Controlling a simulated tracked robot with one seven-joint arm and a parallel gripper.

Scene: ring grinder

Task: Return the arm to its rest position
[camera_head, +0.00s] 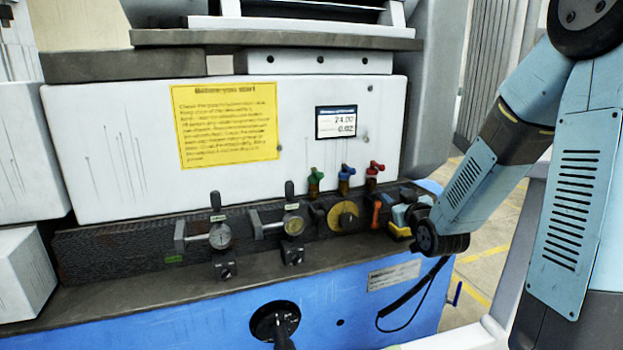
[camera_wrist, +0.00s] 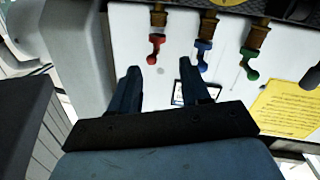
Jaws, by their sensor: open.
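My arm (camera_head: 465,185) comes in from the right in the head view, bent down with its lower end by the right end of the machine's front ledge. My gripper (camera_wrist: 163,76) shows in the wrist view with its two dark fingers apart and nothing between them. Beyond the fingers is the white machine panel, with a small display (camera_wrist: 180,95) partly behind the right finger. In the head view I cannot make out the fingers clearly.
The ring grinder's ledge carries dial gauges (camera_head: 220,236), a yellow round knob (camera_head: 343,216) and green (camera_head: 315,180), blue (camera_head: 346,178) and red (camera_head: 374,172) valves close to my arm. A yellow notice (camera_head: 225,125) is on the panel. Open floor (camera_head: 485,262) lies at right.

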